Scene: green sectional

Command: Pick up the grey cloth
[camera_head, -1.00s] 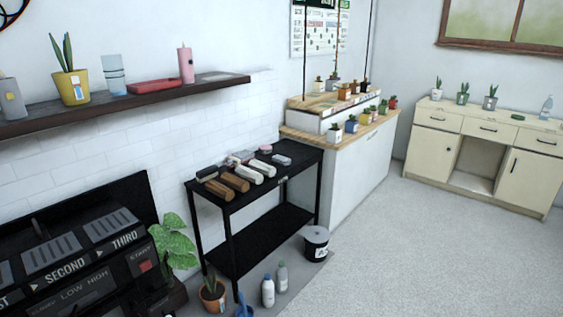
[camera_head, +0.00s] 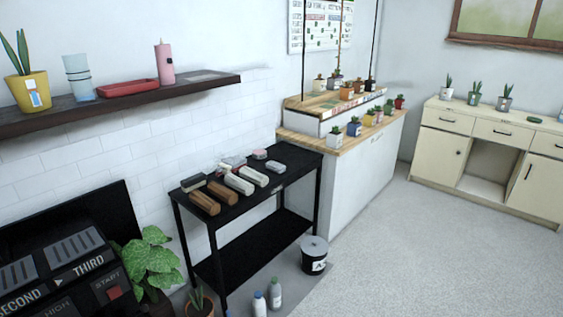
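I see nothing that I can clearly tell is the grey cloth. A black two-tier table (camera_head: 226,220) stands near the middle, with several rolled or folded items on top. Among them are brown rolls (camera_head: 205,203), white rolls (camera_head: 239,184) and a small light-grey item (camera_head: 275,167) near the right end; they are too small to tell what they are made of. Neither of my grippers is in view.
A dark wall shelf (camera_head: 120,103) holds a red tray (camera_head: 128,88) and a pink bottle (camera_head: 165,64). A black bucket (camera_head: 314,256) and bottles (camera_head: 275,293) stand on the floor by the table. A cream cabinet (camera_head: 490,150) is at the right. The grey floor (camera_head: 430,260) is clear.

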